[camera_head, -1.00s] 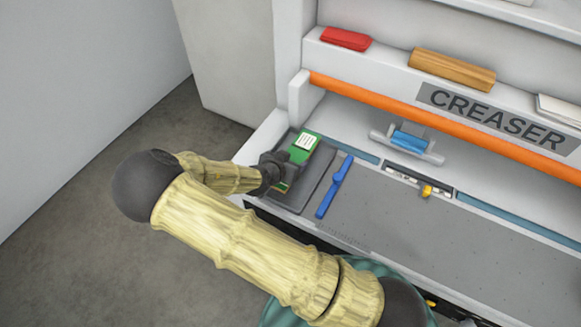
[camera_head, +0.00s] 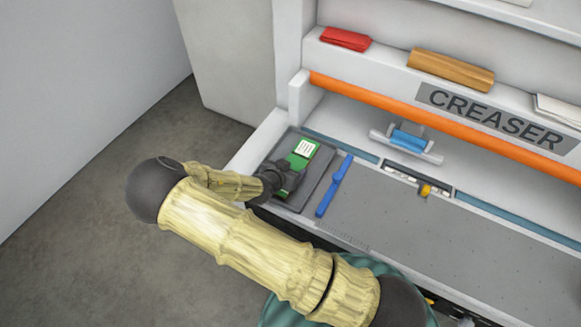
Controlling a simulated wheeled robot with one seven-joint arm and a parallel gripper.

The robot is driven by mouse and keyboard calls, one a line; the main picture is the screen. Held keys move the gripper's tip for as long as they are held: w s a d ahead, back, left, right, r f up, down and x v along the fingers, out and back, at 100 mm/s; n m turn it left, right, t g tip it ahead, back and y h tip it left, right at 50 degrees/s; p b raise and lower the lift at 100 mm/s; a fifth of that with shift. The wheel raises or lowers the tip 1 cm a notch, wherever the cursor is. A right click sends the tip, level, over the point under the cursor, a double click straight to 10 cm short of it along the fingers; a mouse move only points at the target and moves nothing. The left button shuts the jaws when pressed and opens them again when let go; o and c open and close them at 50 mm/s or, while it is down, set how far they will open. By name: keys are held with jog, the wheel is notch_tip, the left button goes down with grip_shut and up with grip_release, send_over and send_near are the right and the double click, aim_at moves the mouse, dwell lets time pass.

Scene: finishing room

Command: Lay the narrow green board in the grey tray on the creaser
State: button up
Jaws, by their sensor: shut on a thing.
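The narrow green board (camera_head: 301,157) has a white label at its far end. It is over the grey tray (camera_head: 321,172) at the left end of the creaser (camera_head: 430,235). My gripper (camera_head: 279,177) is shut on the board's near part, and its dark fingers hide some of it. The board lies within the tray's outline and looks low, close to the tray floor. I cannot tell whether it touches the floor.
A blue bar tool (camera_head: 334,186) lies just right of the tray. An orange rail (camera_head: 440,125) crosses above the bed. A blue-and-grey clamp (camera_head: 408,139) stands behind. A red block (camera_head: 345,39) and a wooden block (camera_head: 451,70) sit on the upper ledge. The bed's right side is clear.

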jog(key=o, duration=1.1)
jog(key=shift+f, duration=0.1)
jog(key=shift+r, duration=0.25)
jog(key=shift+s+a, duration=0.2)
jog(key=v, duration=1.1)
jog(key=shift+s+r, duration=0.2)
